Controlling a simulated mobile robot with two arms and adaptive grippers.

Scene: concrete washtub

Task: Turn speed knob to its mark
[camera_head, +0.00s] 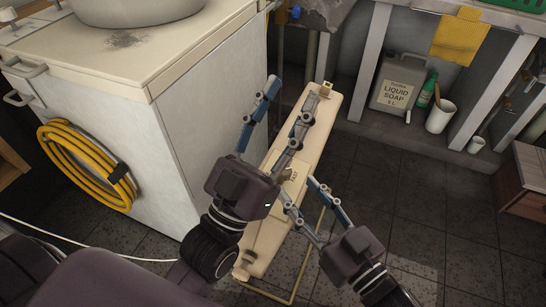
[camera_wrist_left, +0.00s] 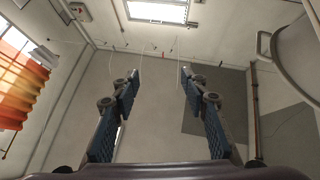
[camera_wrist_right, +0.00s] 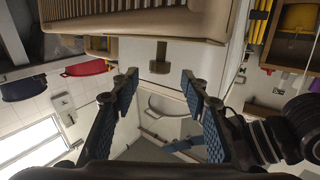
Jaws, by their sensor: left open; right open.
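A long cream unit (camera_head: 318,135) stands on the floor beside the washing cabinet, with a small tan fitting (camera_head: 325,90) at its far end. A label lies partly hidden near its middle. No mark or knob can be read clearly in the head view. In the right wrist view, a dark olive T-shaped piece (camera_wrist_right: 160,60) sits beyond the fingertips, below a cream slatted body (camera_wrist_right: 140,30); I cannot tell whether it is the speed knob. My left gripper (camera_head: 291,92) is open and empty above the unit's far part. My right gripper (camera_head: 298,188) is open and empty over its middle.
The white cabinet (camera_head: 205,95) with a coiled yellow hose (camera_head: 85,165) stands at left. A soap jug (camera_head: 397,90), green bottle (camera_head: 427,90) and white cup (camera_head: 440,116) are under the bench at back right. Dark tiled floor (camera_head: 430,200) on the right is clear.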

